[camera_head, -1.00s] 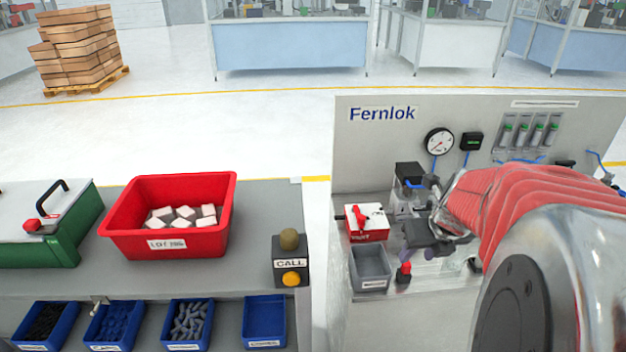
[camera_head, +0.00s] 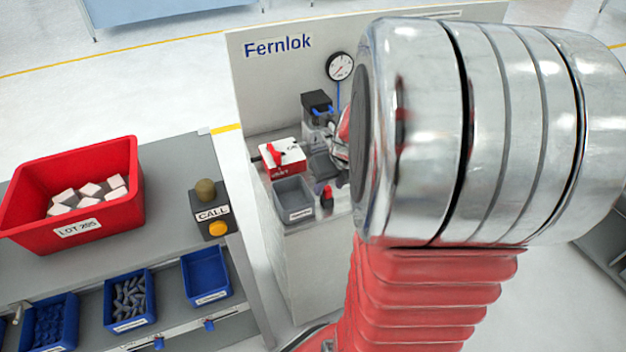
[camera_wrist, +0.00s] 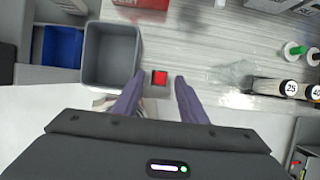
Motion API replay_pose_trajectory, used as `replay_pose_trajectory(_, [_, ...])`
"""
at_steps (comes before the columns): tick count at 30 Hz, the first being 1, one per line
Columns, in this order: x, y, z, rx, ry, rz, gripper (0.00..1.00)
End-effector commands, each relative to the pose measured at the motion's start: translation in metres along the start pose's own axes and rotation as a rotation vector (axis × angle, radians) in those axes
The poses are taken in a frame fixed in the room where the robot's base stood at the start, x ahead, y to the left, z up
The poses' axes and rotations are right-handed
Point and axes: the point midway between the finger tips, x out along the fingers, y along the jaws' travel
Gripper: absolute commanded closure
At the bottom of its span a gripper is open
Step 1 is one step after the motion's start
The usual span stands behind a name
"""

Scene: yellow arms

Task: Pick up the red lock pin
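A small red block-like top, which looks like the red lock pin (camera_wrist: 160,77), stands on a small grey base in the wrist view. In the head view a red piece (camera_head: 327,192) with a dark lower part stands beside the grey bin. My gripper (camera_wrist: 160,82) is open, its two purple-grey fingers spread to the left and right of the red top. I see no contact; the height gap cannot be told. In the head view my arm hides most of the gripper. A second red piece (camera_head: 276,154) sits on a white-and-red box.
The empty grey bin (camera_wrist: 83,62) stands close to the left finger. The white-and-red box (camera_head: 289,166) is behind it. Clear plastic and cylinders marked with numbers (camera_wrist: 291,88) lie to the right. The Fernlok panel (camera_head: 290,75) rises behind the bench.

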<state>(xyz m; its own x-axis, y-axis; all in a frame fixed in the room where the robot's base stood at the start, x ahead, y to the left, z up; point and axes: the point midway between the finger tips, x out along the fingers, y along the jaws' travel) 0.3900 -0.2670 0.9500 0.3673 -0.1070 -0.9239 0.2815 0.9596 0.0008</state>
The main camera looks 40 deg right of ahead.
Motion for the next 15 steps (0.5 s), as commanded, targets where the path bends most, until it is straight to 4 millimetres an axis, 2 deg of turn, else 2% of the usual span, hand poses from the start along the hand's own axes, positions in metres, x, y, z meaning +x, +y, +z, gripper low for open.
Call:
replay_pose_trajectory(5, [0.0123,0.0002,-0.0005,-0.002,0.001,0.000,0.62])
replay_pose_trajectory(15, [0.0128,0.0002,-0.0002,-0.001,0.000,0.000,0.62])
